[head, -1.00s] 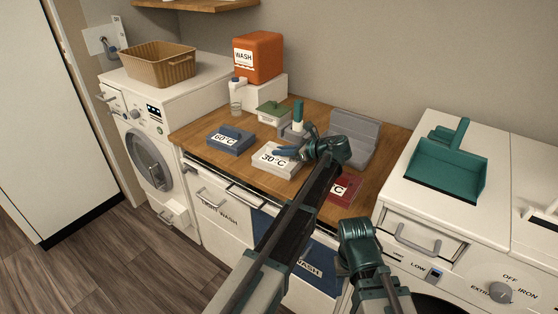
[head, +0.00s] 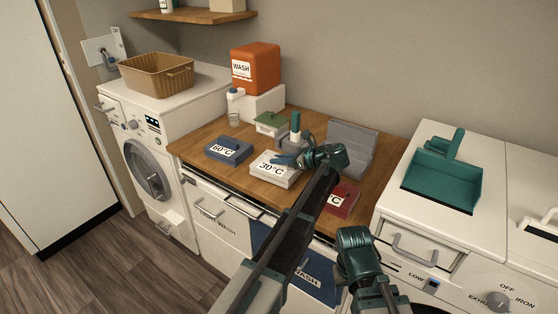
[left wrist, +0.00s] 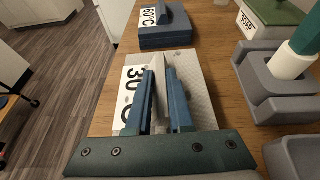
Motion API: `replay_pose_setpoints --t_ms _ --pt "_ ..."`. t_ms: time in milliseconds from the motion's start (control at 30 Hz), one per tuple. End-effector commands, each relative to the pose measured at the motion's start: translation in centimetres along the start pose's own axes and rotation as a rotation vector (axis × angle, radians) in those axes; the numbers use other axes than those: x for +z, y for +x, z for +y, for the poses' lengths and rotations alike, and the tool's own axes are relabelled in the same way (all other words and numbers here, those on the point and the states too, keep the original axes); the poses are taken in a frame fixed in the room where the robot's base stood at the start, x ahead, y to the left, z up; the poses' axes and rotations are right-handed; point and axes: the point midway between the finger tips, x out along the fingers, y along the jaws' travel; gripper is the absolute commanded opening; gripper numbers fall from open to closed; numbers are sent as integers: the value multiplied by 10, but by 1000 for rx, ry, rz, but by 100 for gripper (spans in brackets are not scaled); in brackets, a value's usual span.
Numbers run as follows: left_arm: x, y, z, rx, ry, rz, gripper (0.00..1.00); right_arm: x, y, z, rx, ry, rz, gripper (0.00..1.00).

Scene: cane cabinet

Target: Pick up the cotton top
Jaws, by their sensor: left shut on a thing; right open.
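A flat, pale top with a white "30°C" label (head: 264,169) lies on the wooden counter; nothing here names it as cotton. My left gripper (head: 282,160) is over its right part. In the left wrist view, the blue fingers of my left gripper (left wrist: 160,75) are shut on the raised pale ridge of this pale top (left wrist: 194,75). The top still appears flat on the wood, and the fingers hide part of the label. My right gripper (head: 355,243) is open and empty in front of the counter, its fingertips hard to see.
A blue "60°C" piece (head: 228,151) lies to the left and a red labelled piece (head: 345,198) to the right. A grey holder with a green-capped bottle (head: 295,128) and a grey open case (head: 352,145) stand behind. A teal dustpan (head: 440,180) is further right.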

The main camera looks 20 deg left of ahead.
Motion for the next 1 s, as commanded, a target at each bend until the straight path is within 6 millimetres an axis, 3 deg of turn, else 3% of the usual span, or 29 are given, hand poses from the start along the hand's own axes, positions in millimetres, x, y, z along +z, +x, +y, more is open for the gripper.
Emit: replay_pose_setpoints --t_ms 267,700,833,1000 --pt "29 -12 0 0 0 0 0 2 -31 3 0 0 0 50" --pt "27 -32 122 -1 0 0 0 2 -37 4 0 0 0 50" --pt "27 -37 146 -1 0 0 0 2 -39 4 0 0 0 50" --pt "27 -39 158 -1 0 0 0 2 -39 4 0 0 0 50"
